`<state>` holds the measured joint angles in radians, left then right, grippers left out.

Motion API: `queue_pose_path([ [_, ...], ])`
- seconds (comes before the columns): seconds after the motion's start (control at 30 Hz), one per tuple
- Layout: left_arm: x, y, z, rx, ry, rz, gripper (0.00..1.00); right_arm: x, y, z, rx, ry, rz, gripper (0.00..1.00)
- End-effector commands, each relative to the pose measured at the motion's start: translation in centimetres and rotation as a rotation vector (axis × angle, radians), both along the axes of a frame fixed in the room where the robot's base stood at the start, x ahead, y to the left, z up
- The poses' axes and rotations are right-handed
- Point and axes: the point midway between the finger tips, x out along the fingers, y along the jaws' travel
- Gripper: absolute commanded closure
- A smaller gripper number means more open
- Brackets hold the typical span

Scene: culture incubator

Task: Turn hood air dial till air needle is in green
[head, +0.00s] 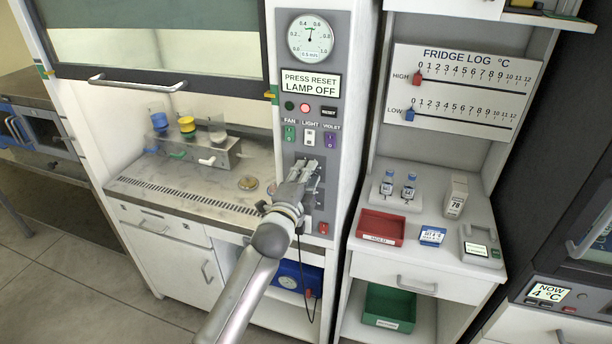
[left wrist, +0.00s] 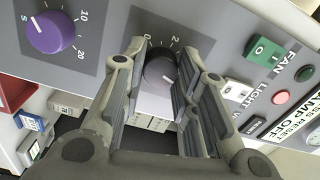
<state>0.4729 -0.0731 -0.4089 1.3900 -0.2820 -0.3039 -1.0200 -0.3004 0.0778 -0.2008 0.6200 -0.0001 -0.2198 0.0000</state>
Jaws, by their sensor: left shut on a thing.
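The hood air gauge (head: 310,38) is a round white dial at the top of the hood's grey control panel (head: 336,140). Its thin needle points roughly straight up; the small green mark is hard to resolve. The grey air dial (left wrist: 160,70), with a scale showing 0 and 2, sits on the panel in the left wrist view. My left gripper (head: 303,170) is at the lower panel, its fingers shut on both sides of this dial. In the head view the gripper hides the dial. My right gripper is not in view.
A purple knob (left wrist: 51,33) marked 5, 10 and 20 is beside the grey dial. Fan switch (head: 289,133), light switch (head: 309,137) and violet switch (head: 331,141) lie above the gripper. A red tray (head: 381,226) and small bottles stand on the right counter.

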Motion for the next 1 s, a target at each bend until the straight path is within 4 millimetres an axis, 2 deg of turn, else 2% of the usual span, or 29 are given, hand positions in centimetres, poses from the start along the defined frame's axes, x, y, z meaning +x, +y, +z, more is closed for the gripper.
queue_pose_path([
  [0.3,-0.03,-0.02,-0.1,-0.124,0.042,0.0,0.96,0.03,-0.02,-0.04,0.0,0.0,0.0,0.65],
  [0.8,-0.02,0.0,-0.11,-0.147,0.05,0.0,0.96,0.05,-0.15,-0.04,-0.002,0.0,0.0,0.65],
  [0.83,-0.02,0.0,-0.11,-0.147,0.05,0.0,0.71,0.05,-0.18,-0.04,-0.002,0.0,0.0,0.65],
  [1.0,-0.01,0.0,-0.09,-0.147,0.05,0.0,0.5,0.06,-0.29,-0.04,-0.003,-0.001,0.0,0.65],
])
